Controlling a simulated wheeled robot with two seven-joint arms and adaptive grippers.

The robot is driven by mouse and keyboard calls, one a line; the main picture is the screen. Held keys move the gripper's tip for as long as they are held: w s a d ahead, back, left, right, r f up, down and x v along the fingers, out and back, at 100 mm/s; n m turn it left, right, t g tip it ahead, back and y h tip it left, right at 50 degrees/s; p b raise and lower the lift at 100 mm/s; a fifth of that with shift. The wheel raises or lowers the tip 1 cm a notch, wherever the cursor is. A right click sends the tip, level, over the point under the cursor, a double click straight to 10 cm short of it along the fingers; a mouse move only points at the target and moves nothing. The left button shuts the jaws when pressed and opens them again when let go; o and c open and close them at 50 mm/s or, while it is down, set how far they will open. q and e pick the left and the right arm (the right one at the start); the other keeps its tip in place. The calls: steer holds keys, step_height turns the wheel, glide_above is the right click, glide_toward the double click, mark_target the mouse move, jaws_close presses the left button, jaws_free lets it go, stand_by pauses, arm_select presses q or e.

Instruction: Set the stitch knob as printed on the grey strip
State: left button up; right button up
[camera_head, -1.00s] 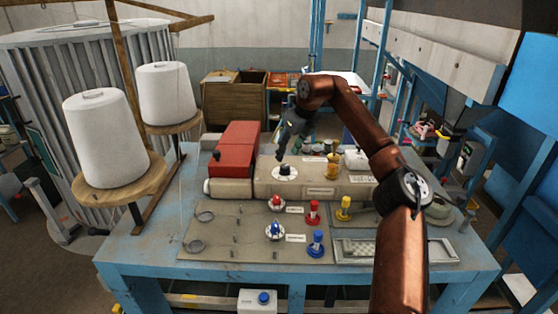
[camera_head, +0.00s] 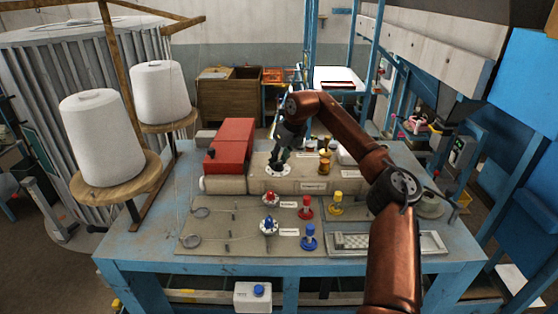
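A dark knob on a round white dial (camera_head: 278,171) sits on top of the beige sewing machine body (camera_head: 235,184), right of its red cover. My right gripper (camera_head: 279,162) points down at this knob, with its fingertips at or just above it. The fingers hide most of the knob, so its pointer and any contact cannot be made out. A pale label strip (camera_head: 314,186) is on the machine's front, its print too small to read. I cannot tell which strip is the grey one. My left gripper is out of view.
A red-topped dial (camera_head: 270,199) and a blue-topped dial (camera_head: 268,226) sit on the plate in front. Red (camera_head: 306,208), blue (camera_head: 309,238) and yellow (camera_head: 336,203) posts stand nearby. White thread cones (camera_head: 102,138) stand at left. A brass post (camera_head: 325,162) is close right of my gripper.

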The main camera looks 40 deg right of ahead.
steer(key=c, duration=0.7)
steer(key=shift+m, duration=0.6)
steer(key=m+h, duration=0.1)
steer(key=m, duration=0.3)
steer(key=shift+a+h, duration=0.1)
steer(key=shift+h, duration=0.3)
steer(key=shift+m+g+h, duration=0.7)
steer(key=shift+m, duration=1.4)
steer(key=shift+a, duration=0.1)
